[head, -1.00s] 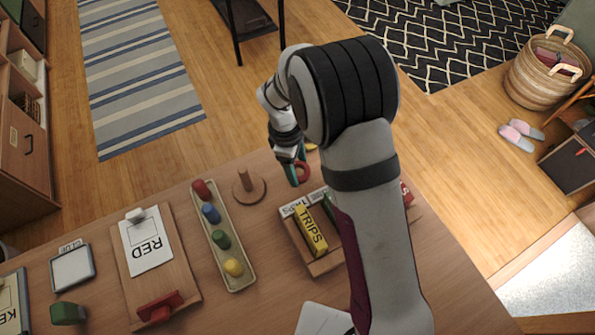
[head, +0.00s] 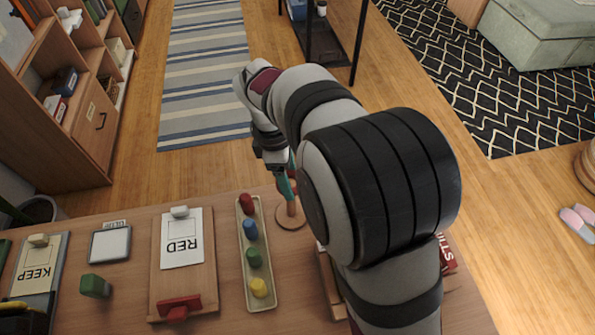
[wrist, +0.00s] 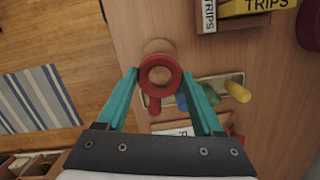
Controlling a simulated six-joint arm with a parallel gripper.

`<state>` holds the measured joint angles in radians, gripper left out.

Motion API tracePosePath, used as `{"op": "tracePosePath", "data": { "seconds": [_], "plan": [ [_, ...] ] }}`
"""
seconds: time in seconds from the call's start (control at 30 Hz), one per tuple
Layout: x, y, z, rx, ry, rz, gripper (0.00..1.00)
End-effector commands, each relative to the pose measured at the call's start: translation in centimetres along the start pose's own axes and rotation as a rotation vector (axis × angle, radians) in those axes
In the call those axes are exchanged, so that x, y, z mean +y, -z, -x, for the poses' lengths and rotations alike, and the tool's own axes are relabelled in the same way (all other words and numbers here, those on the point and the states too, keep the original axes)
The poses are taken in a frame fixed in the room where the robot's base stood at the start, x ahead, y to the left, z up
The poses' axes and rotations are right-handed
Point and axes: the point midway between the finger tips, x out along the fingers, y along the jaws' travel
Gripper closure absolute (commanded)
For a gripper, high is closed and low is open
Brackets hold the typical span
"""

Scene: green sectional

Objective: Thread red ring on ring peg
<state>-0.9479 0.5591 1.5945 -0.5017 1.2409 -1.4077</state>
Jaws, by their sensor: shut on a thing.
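The red ring (wrist: 160,88) sits between the teal fingertips of my gripper (wrist: 160,76) in the wrist view, its hole facing the camera. My gripper is shut on it. In the head view my gripper (head: 287,186) hangs over the wooden ring peg (head: 291,209), which stands upright on a round base. The ring is not clear there. In the wrist view the round base (wrist: 157,46) shows partly behind the ring. The ring appears above the peg; I cannot tell whether the peg's tip is in the hole.
A tray (head: 266,302) with red, blue, green and yellow pegs lies just left of the ring peg. Further left are a board with a RED card (head: 182,243) and a green block (head: 95,286). My arm hides much of the table's right side.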

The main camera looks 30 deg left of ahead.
Motion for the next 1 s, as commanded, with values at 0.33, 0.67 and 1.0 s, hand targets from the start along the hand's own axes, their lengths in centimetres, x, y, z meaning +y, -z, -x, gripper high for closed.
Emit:
{"op": "tracePosePath", "data": {
  "seconds": [0.33, 0.67, 1.0],
  "plan": [
    [0.0, 0.3, -2.5, 0.0, 0.002, -0.001, 0.83],
    [0.0, 0.7, -4.8, 0.0, 0.001, -0.002, 0.83],
    [0.0, 1.0, -7.1, 0.0, 0.002, -0.002, 0.83]
  ]
}}
